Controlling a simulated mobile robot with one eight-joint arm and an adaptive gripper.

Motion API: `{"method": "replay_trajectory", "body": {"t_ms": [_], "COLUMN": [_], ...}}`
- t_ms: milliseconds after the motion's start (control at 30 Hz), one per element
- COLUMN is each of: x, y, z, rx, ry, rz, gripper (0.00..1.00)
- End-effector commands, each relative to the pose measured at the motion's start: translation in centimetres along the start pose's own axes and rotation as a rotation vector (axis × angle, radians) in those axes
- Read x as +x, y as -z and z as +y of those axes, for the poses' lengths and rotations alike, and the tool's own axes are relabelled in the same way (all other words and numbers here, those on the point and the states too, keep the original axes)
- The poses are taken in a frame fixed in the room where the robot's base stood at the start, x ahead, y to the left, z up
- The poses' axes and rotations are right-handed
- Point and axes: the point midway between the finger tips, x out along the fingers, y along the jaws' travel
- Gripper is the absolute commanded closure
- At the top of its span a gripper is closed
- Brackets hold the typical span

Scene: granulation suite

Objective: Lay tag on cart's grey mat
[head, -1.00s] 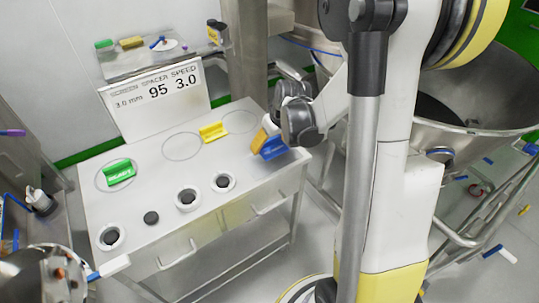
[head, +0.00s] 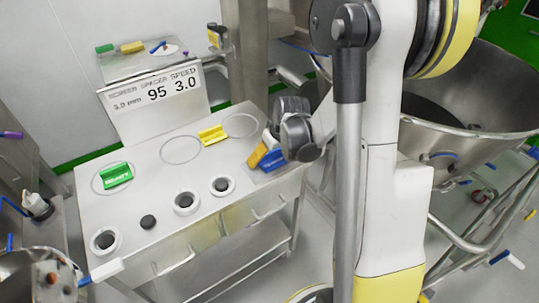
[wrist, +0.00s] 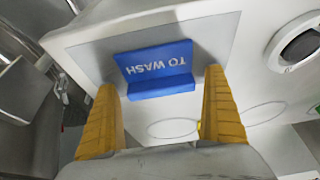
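The blue tag (wrist: 155,62), lettered "TO WASH", lies on the cart's grey mat (wrist: 217,38). It also shows in the head view (head: 273,160), near the right end of the white cart (head: 140,190). In the wrist view my gripper (wrist: 160,84) is open. Its yellow fingers stand on either side of the tag, with clear gaps. In the head view my gripper (head: 264,145) is low over the tag and partly hides it and the mat.
A green tag (head: 116,175) and a yellow tag (head: 211,135) lie on the cart top, by outlined circles. Several round ports line its front. A sign panel (head: 155,100) stands at its back. A large steel bowl (head: 480,140) is on the right.

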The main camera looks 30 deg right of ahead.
Motion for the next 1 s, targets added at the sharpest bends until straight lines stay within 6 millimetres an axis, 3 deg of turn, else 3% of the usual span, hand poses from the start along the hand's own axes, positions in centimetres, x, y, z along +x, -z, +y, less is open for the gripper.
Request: {"method": "replay_trajectory", "body": {"t_ms": [167,600,833,1000], "x": [-0.5,-9.7,-12.3,-15.0], "y": [0.2,0.2,0.2,0.2], "z": [0.0,0.0,-0.1,-2.5], "rx": [0.0,0.001,0.0,-0.001], "ry": [0.0,0.0,0.0,-0.01], "rz": [0.0,0.0,0.001,0.019], "gripper": [0.0,0.0,0.0,0.0]}}
